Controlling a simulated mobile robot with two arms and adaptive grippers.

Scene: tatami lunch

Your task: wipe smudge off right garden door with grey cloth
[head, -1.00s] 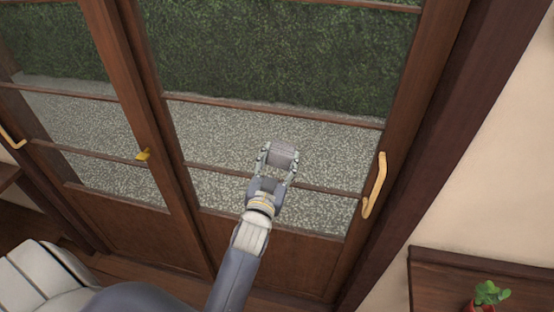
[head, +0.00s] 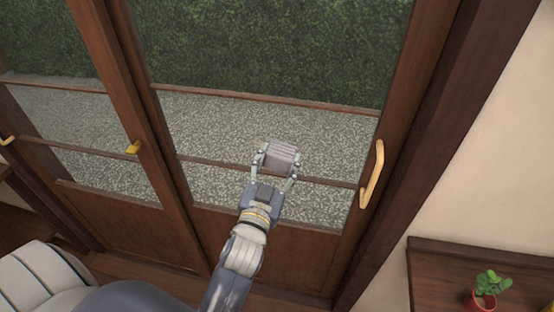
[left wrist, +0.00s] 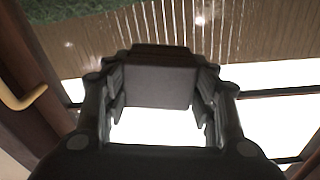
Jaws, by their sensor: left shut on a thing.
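My left gripper (head: 277,164) is shut on the grey cloth (head: 281,154), a small block-like folded piece held between its fingertips. The cloth also shows in the left wrist view (left wrist: 158,85) between the two fingers. The gripper is in front of the lower glass of the right garden door (head: 268,106), at the level of a lower crossbar. I cannot tell whether the cloth touches the glass. No smudge can be made out on the glass. My right gripper is not in view.
A pale door handle (head: 372,175) is on the right door's right stile. A yellow latch (head: 134,147) sits by the middle stile. A wooden shelf (head: 430,285) with a potted plant (head: 487,288) stands at the lower right. The hedge and gravel lie behind the glass.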

